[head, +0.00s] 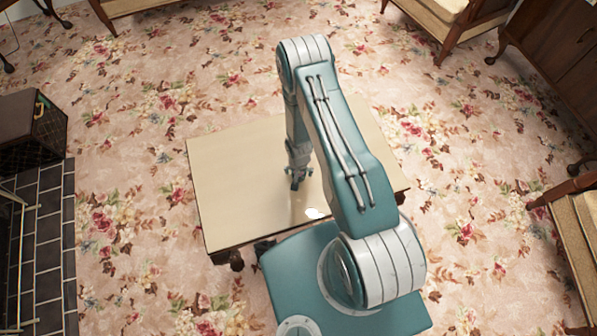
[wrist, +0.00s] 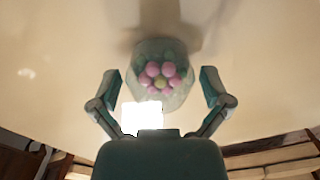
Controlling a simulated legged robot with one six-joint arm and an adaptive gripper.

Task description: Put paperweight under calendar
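The paperweight (wrist: 150,50) is a clear, rounded glass piece with pink balls and a yellow-green one inside. It is on the tabletop in the wrist view, in front of my gripper (wrist: 162,82). The two fingers are spread wide, with a gap to the glass on each side. In the head view my gripper (head: 297,183) points down over the table, and I cannot make out the paperweight there. A bright white, blank square (wrist: 143,115) lies near the paperweight at lower left; it may be the calendar, but no print shows. A small white patch (head: 315,212) shows near the table's front edge.
The low beige table (head: 232,165) is mostly bare on its left side. Floral carpet (head: 130,120) surrounds it. A dark box (head: 32,125) stands by the brick hearth at left. Wooden furniture (head: 560,55) stands at the right.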

